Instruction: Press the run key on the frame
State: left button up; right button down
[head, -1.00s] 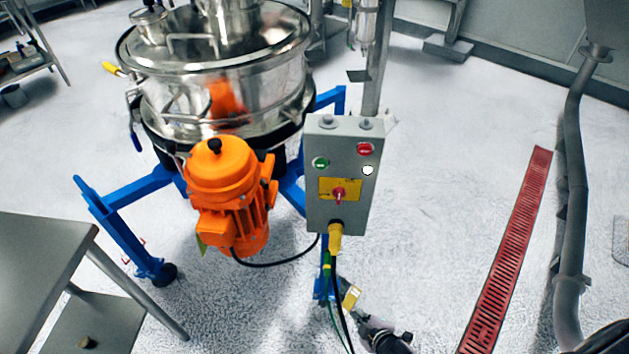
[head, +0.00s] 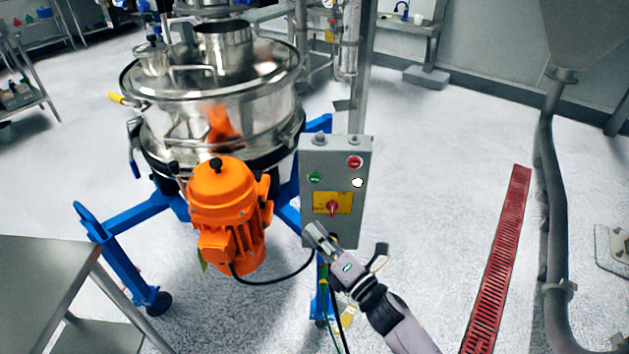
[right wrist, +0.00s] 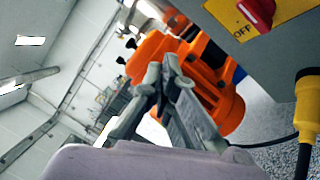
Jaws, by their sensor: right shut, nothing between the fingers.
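A grey control box (head: 328,164) is mounted on the blue frame (head: 125,258) of the steel sifter (head: 215,125). Its face has a green button (head: 315,177) at left, a red button (head: 354,161) at upper right, a small white button (head: 358,182) below that, and a red rotary switch (head: 332,207) on a yellow plate. My right gripper (head: 316,232) is shut and empty, in front of the box's lower edge, below the switch. In the right wrist view my right gripper (right wrist: 166,75) shows its fingers together; the red switch (right wrist: 257,12) is at the top right. My left gripper is not in view.
An orange motor (head: 228,205) stands left of the box, with a black cable (head: 275,281) running from it. A grey table (head: 45,270) is at the lower left. A red floor grate (head: 500,255) and a pipe (head: 556,220) are at right, with clear floor between.

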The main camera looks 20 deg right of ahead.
aim_at(315, 178)
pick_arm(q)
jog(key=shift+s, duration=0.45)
pick_arm(e)
jog(key=r, duration=0.1)
jog(key=r+n, duration=0.1)
jog(key=r, duration=0.1)
jog(key=a+r+n+y, duration=0.1)
jog(key=shift+s+r+t, duration=0.15)
jog(key=shift+s+t, duration=0.15)
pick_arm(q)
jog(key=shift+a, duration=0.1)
pick_arm(e)
jog(key=shift+w, duration=0.1)
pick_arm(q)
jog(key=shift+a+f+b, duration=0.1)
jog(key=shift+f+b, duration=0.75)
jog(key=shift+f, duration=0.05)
pick_arm(e)
jog(key=shift+w+d, duration=0.5)
jog(key=shift+w, duration=0.85)
jog(key=shift+w+d, duration=0.5)
jog(key=shift+w, duration=0.85)
jog(key=shift+w+d, duration=0.5)
jog(key=shift+w, duration=0.85)
jog(key=shift+w, duration=0.1)
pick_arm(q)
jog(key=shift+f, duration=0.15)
pick_arm(e)
jog(key=shift+w+d, duration=0.15)
jog(key=shift+w, duration=0.15)
